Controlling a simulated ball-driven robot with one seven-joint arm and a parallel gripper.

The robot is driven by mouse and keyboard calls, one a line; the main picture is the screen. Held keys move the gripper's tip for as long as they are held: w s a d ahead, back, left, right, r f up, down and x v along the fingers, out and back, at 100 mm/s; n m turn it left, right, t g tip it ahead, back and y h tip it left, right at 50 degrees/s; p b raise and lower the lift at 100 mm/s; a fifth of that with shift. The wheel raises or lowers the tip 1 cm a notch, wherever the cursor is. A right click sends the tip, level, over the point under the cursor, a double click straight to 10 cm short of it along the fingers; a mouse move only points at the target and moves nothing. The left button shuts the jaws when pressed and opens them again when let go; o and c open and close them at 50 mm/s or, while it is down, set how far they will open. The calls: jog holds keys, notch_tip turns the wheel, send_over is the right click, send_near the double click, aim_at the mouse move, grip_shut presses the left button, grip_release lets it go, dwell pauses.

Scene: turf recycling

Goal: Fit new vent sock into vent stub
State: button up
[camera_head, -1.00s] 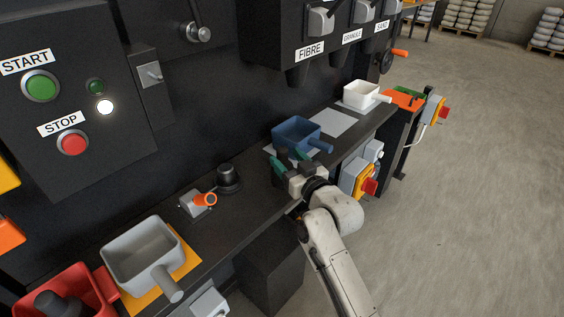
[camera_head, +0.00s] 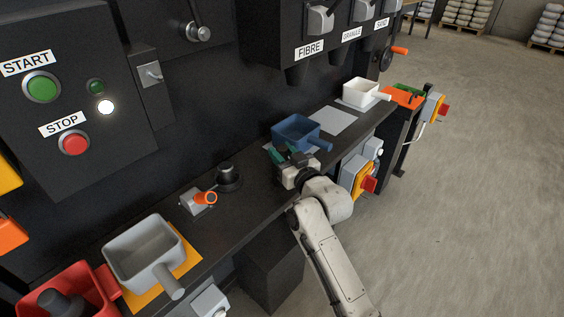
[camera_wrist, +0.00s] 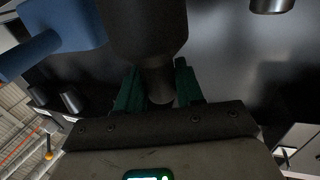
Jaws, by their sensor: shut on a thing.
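My gripper (camera_head: 285,155) is over the dark bench beside the blue scoop, with its green fingers pointing away from me. In the wrist view the green fingers (camera_wrist: 158,88) are closed around the narrow neck of a black rounded piece (camera_wrist: 145,28), which looks like the vent sock. Its wide part extends beyond the fingertips. In the head view it is dark and mostly hidden by the gripper. A black round piece (camera_head: 229,177) with a wider base stands upright on the bench to the left of the gripper. It may be the vent stub; I cannot be sure.
An orange-handled fitting (camera_head: 204,198) sits beside the black upright piece. The blue scoop (camera_head: 297,132) is just behind my gripper; it also shows in the wrist view (camera_wrist: 70,25). A grey scoop (camera_head: 145,258) and red bin (camera_head: 105,281) stand at left, a white scoop (camera_head: 361,93) at right.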

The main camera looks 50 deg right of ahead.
aim_at(283, 147)
grip_shut()
jog(key=shift+r, duration=0.15)
jog(key=shift+r, duration=0.3)
notch_tip(283, 147, up, 2)
jog(key=shift+r+b, duration=0.1)
jog(key=shift+b, duration=0.25)
jog(key=s+a+r, duration=0.3)
jog(key=s+r, duration=0.7)
jog(key=s, duration=0.3)
jog(key=shift+s+a+b, duration=0.25)
jog(key=shift+a+b, duration=0.15)
